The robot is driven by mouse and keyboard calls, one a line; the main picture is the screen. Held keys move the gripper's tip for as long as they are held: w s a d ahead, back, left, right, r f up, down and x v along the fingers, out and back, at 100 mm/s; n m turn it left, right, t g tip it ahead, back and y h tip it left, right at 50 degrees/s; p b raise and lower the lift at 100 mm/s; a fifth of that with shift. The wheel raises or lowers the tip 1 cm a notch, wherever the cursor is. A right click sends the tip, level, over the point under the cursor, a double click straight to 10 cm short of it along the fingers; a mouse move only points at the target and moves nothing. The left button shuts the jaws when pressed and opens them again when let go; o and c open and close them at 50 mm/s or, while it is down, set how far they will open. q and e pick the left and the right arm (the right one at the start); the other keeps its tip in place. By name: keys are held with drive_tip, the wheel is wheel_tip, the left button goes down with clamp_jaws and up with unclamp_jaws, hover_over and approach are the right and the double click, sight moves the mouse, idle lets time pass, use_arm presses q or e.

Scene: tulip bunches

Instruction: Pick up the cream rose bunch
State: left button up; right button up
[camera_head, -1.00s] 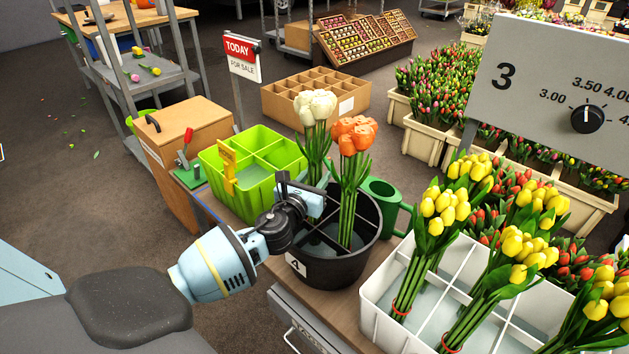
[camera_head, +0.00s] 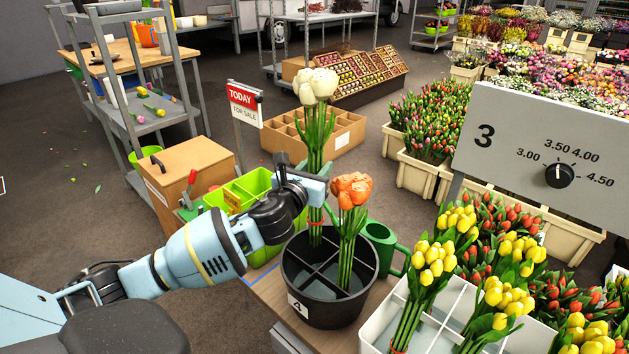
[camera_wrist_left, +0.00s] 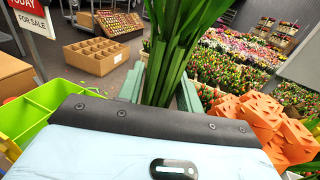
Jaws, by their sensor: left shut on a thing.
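The cream rose bunch (camera_head: 315,87) is upright, its blooms high above the black bucket (camera_head: 330,306) marked 4. My left gripper (camera_head: 318,186) is shut on its green stems, and the stem ends hang at the bucket's rear compartment. In the left wrist view the stems (camera_wrist_left: 168,60) stand between the fingers. The orange bunch (camera_head: 350,195) stands in the bucket just right of my gripper, and its blooms also show at the right of the left wrist view (camera_wrist_left: 270,125). My right gripper is not in view.
A green divided crate (camera_head: 262,256) stands left of the bucket. A white crate (camera_head: 440,335) with yellow tulips is at front right.

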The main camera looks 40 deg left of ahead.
use_arm(q)
wheel_tip(320, 180, up, 7)
drive_tip(key=shift+p, duration=0.8)
drive_tip(key=shift+r, duration=0.8)
